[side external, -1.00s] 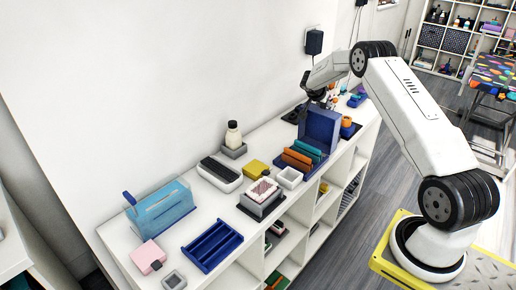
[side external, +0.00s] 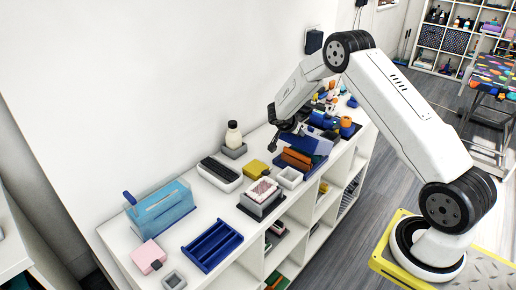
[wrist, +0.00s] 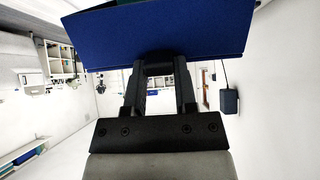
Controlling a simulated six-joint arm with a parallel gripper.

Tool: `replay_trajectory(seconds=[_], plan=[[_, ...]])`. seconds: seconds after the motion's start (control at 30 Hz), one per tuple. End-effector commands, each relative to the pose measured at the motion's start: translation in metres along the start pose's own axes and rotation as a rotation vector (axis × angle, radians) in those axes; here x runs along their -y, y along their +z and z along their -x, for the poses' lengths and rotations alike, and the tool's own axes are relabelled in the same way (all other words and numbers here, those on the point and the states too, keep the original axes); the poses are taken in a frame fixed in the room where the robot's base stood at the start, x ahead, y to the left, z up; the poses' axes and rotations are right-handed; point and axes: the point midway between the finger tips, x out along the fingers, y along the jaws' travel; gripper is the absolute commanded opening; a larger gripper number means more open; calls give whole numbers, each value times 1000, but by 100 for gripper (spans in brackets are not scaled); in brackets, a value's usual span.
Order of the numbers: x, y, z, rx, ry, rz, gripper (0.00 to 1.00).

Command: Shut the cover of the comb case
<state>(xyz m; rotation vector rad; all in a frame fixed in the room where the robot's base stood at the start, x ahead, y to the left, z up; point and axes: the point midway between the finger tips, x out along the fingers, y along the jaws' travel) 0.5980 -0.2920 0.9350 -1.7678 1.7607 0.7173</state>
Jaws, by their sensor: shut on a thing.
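The comb case (side external: 296,166) sits on the white shelf top, with orange-brown combs (side external: 294,158) standing in it. Its blue cover (side external: 312,144) is partly lowered, tilted over the combs and hiding some of them. In the wrist view the cover (wrist: 165,35) is a wide dark blue panel across the top. My gripper (side external: 290,131) is at the cover's edge, above the wall side of the case. In the wrist view my gripper's fingers (wrist: 159,58) meet at the panel's edge and are shut on it. Their exact contact is partly hidden.
A white open box (side external: 289,178), a yellow block (side external: 257,170) and a bottle (side external: 233,134) stand left of the case. An orange roll (side external: 346,123) and other small items are to its right. The wall is close behind; the aisle side is free.

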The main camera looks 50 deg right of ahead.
Motion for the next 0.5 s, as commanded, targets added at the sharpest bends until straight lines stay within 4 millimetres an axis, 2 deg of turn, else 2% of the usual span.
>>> replay_trajectory(seconds=[0.03, 0.2, 0.5], plan=[[-6, 18, -7, 19, 10, 6, 0], [-7, 43, -10, 19, 13, 5, 0], [-8, 66, -16, 16, 14, 3, 0]])
